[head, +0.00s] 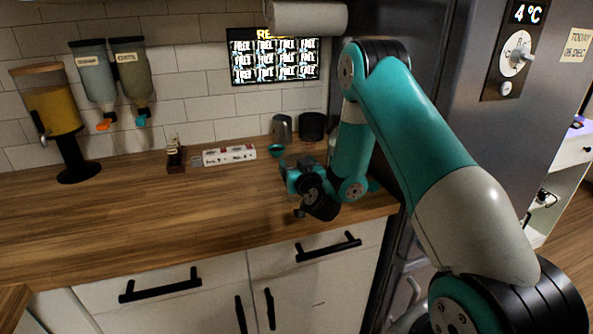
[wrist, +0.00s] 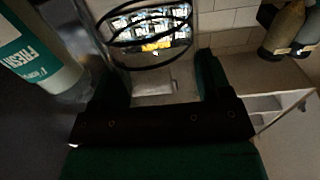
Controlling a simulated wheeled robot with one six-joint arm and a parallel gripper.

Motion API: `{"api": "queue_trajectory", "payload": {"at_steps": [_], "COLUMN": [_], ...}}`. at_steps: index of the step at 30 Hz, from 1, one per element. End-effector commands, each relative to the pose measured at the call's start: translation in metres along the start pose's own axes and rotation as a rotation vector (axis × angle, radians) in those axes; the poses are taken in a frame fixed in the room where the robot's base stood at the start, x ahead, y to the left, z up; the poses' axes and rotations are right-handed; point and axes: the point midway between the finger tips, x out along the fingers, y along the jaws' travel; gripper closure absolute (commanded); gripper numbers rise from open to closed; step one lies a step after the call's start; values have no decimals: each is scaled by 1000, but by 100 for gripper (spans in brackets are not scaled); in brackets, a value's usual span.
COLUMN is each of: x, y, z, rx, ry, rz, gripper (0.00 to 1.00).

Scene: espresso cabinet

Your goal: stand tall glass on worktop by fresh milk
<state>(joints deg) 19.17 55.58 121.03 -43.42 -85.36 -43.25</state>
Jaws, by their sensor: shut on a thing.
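In the wrist view my gripper (wrist: 156,78) has a finger on each side of a clear tall glass (wrist: 150,66) and is shut on it. The glass's dark curved rim lines show, and the wall sign shows through it. The fresh milk (wrist: 40,50), a pale container with a teal label reading "FRESH", stands close to the left of the left finger. In the head view my gripper (head: 292,160) is low over the back right of the wooden worktop (head: 130,215). I cannot make out the glass or the milk there, nor whether the glass touches the worktop.
A metal canister (head: 282,127) and a dark pot (head: 312,125) stand by the wall behind my gripper. A white-and-red strip box (head: 229,155) and small dark rack (head: 175,158) are to its left. The fridge (head: 455,110) is at right. The worktop's front left is clear.

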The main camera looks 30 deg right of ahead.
Motion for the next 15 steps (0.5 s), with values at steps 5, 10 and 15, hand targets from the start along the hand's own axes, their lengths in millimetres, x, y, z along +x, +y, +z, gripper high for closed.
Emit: {"api": "queue_trajectory", "payload": {"at_steps": [5,10,15], "x": [0,0,0], "y": [0,0,0], "z": [1,2,2], "rx": [0,0,0], "ry": [1,0,0], "rz": [1,0,0], "gripper": [83,3,3]}}
